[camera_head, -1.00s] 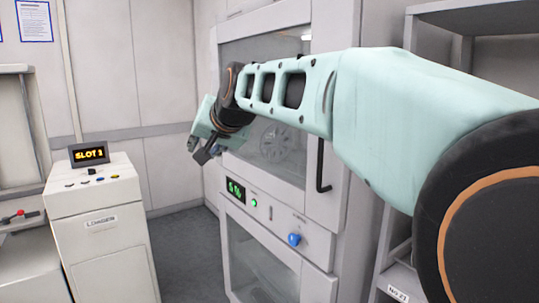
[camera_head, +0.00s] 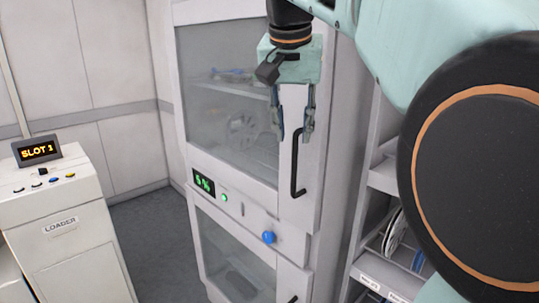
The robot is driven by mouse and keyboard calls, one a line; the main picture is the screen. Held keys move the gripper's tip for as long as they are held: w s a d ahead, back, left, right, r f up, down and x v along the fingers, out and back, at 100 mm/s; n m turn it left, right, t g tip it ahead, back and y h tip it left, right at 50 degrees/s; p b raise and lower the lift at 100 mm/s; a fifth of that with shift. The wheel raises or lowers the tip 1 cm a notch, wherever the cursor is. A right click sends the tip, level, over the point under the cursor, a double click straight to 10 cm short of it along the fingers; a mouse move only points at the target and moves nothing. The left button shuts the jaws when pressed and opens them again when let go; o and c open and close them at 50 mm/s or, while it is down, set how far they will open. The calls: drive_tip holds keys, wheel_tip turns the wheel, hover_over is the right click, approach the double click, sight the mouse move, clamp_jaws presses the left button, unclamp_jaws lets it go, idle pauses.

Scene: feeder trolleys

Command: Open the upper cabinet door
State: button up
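The upper cabinet door (camera_head: 190,130) is shut, a pale frame around a glass pane with a shelf and reels visible behind it. Its black vertical bar handle (camera_head: 295,172) is on the door's right side; my arm's gripper partly overlaps its upper part. My gripper (camera_head: 293,138) points down in front of the door, with its two fingers apart and nothing seen between them. The fingertips are at the height of the handle's upper part, one just left of it and one just right. I cannot tell whether they touch it.
Below the door are a green display (camera_head: 203,182) and a blue knob (camera_head: 268,237), above a lower glass door (camera_head: 235,262). A shelf rack (camera_head: 384,178) with reels stands close on the right. The loader (camera_head: 65,235) stands left, with bare floor (camera_head: 160,235) between.

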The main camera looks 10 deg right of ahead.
sight(294, 158)
drive_tip(key=x, duration=1)
drive_tip(key=shift+f+b, duration=0.15)
drive_tip(key=shift+b, duration=0.25)
drive_tip(key=shift+c, duration=0.4)
clamp_jaws()
